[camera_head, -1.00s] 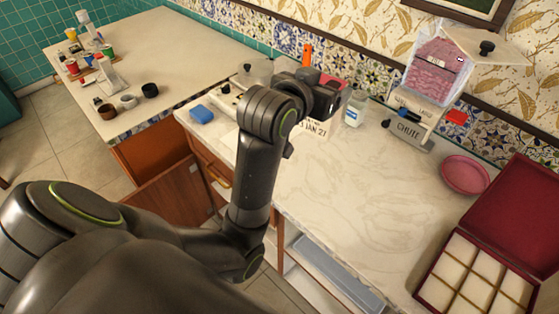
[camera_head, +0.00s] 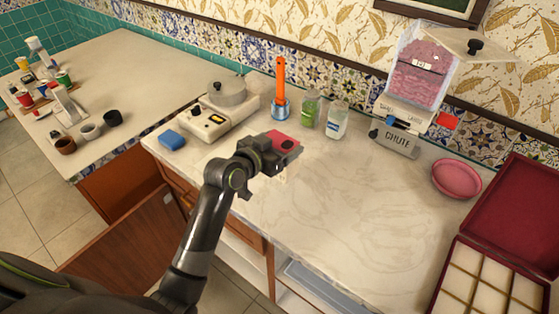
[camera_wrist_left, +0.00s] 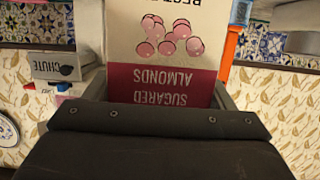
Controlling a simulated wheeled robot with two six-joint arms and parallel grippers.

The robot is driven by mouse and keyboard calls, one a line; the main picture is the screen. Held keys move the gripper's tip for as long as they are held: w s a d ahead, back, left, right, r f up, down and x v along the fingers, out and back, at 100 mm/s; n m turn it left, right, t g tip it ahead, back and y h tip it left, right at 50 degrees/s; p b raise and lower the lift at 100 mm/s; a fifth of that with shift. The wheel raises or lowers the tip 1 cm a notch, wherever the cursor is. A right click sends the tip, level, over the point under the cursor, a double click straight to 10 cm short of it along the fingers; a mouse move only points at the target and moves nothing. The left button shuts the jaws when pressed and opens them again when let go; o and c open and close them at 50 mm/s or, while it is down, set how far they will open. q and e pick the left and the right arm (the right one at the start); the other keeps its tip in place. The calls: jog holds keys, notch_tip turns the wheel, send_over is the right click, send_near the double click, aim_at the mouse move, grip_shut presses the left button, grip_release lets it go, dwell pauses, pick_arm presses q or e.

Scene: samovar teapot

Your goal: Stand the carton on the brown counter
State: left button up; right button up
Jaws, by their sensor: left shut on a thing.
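The carton is a cream and dark-red box marked "Sugared Almonds" with pink almonds printed on it. It fills the top middle of the left wrist view (camera_wrist_left: 165,45), its lettering upside down in that inverted view. In the head view the red top of the carton (camera_head: 286,141) shows, mostly upright, over the white marble counter (camera_head: 340,225). My left gripper (camera_head: 274,153) is shut on it; its two fingers flank the carton in the left wrist view. A tan-topped counter (camera_head: 120,75) with a brown wooden front stands at the left. My right gripper is not in view.
A scale with a pot (camera_head: 228,90), an orange-handled tool (camera_head: 280,85), two bottles (camera_head: 336,120) and a blue sponge (camera_head: 171,140) stand behind and left of the carton. Cups (camera_head: 90,131) and spools crowd the tan counter's left part. Its middle is clear.

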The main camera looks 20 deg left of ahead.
pick_arm(q)
jog(key=shift+f, duration=2.2)
jog(key=shift+f, duration=0.2)
jog(key=o, duration=1.8)
jog(key=shift+r, duration=0.1)
jog(key=shift+r, duration=0.1)
jog(key=b+v, duration=0.1)
jog(key=v, duration=1.1)
